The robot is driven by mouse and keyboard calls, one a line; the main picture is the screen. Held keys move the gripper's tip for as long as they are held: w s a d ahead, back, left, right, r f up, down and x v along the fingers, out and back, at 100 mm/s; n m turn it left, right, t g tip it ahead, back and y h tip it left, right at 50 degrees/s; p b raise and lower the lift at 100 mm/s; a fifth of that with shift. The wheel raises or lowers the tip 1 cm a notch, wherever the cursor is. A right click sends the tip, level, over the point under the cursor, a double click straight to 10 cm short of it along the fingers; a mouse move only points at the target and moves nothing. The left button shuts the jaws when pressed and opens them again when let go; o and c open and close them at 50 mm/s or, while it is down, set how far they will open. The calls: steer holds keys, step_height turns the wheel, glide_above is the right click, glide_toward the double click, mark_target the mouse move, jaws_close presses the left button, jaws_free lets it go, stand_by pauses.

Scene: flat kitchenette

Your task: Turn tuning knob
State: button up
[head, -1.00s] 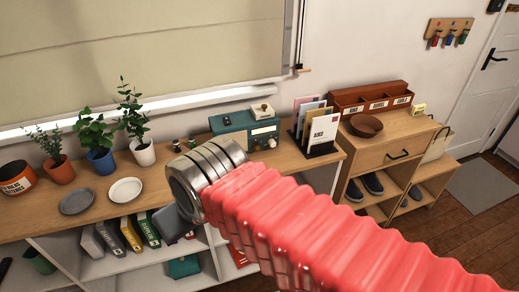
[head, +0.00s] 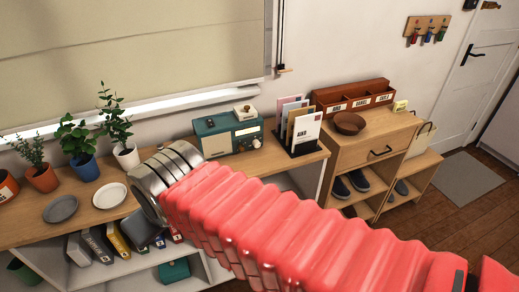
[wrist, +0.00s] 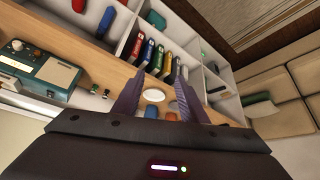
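The teal radio (head: 214,142) stands on the wooden counter under the window blind, with a small white object on top. Its tuning knob seems to be a small pale knob (head: 256,143) on the right of its front; markings are too small to read. The radio (wrist: 55,71) also shows at the left of the wrist view, tilted, with a knob (wrist: 17,45) near the left edge. My gripper (wrist: 157,96) is open and empty, its two fingers spread over the plates, well apart from the radio. In the head view my gripper is mostly hidden behind my arm.
Potted plants (head: 87,168) and two plates (head: 60,208) stand on the counter left of the radio. A letter rack (head: 304,129) stands close to its right. Binders (head: 98,245) fill the shelf below.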

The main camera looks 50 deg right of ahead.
steer(key=w+d+f+t+h, duration=0.2)
steer(key=w+d+f+h, duration=0.1)
steer(key=w+d, duration=0.75)
steer(key=n+t+h, duration=0.1)
steer(key=t+h, duration=0.2)
steer(key=t, duration=0.1)
glide_toward(257, 146)
steer(key=w+a, duration=0.1)
steer(key=a, duration=0.1)
steer(key=w+a, duration=0.2)
steer(key=a, duration=0.1)
steer(key=w+a, duration=0.2)
steer(key=a, duration=0.1)
steer(key=s+d+f+t+h, duration=0.1)
steer(key=s+d, duration=0.1)
steer(key=s, duration=0.3)
steer(key=s+d+f+m+t+h, duration=0.1)
steer(key=s+d+f+t, duration=0.1)
steer(key=s, duration=0.3)
steer(key=shift+s+d+f+h, duration=0.2)
steer(key=shift+d+f+h, duration=0.1)
steer(key=shift+d+h, duration=0.1)
steer(key=shift+w+t, duration=0.15)
steer(key=shift+t, duration=0.15)
steer(key=x, duration=1.3)
steer(key=shift+w+d+f, duration=0.1)
steer(key=shift+w+d, duration=0.05)
steer(key=shift+w, duration=0.1)
steer(key=shift+c, duration=0.3)
